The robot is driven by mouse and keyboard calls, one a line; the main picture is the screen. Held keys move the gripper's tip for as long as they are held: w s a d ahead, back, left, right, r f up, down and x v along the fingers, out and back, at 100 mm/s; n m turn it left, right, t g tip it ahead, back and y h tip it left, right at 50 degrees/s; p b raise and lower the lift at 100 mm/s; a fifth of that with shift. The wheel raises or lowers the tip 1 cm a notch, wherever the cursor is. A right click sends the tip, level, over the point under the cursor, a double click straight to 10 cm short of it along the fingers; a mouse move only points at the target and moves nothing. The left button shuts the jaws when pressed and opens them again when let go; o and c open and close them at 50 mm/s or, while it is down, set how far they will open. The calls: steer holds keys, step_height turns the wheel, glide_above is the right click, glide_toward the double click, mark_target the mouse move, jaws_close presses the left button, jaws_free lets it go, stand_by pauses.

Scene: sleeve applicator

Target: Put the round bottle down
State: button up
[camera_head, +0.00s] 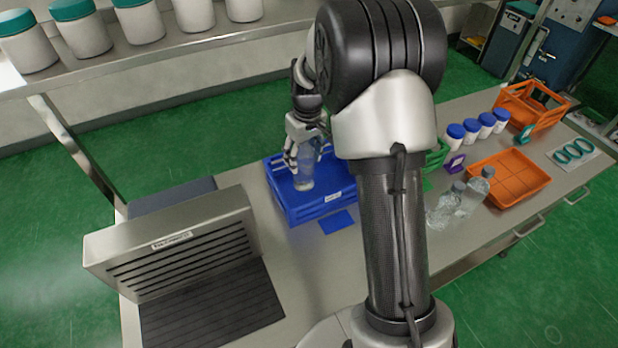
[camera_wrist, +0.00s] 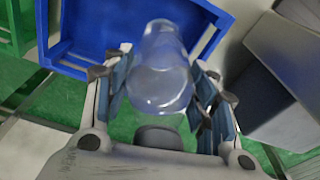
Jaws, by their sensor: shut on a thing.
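The round bottle (camera_head: 304,170) is clear and see-through. My gripper (camera_head: 304,145) is shut around it and holds it upright over the blue crate (camera_head: 322,206) in the head view. In the wrist view the bottle (camera_wrist: 162,75) sits between the fingers of my gripper (camera_wrist: 165,92), with the blue crate (camera_wrist: 85,25) behind it. I cannot tell whether the bottle's base touches the crate floor.
A metal slotted unit (camera_head: 180,245) stands left of the blue crate. To the right are a green crate (camera_head: 436,157), clear bottles (camera_head: 478,188), an orange tray (camera_head: 508,178) and blue-lidded jars (camera_head: 472,131). A blue card (camera_head: 337,222) lies in front of the crate.

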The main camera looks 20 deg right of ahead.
mark_target(304, 174)
step_height(304, 174, down, 8)
steer(key=shift+r+b, duration=0.25)
steer(key=shift+b, duration=0.55)
steer(key=shift+f, duration=0.15)
steer(key=o, duration=1.5)
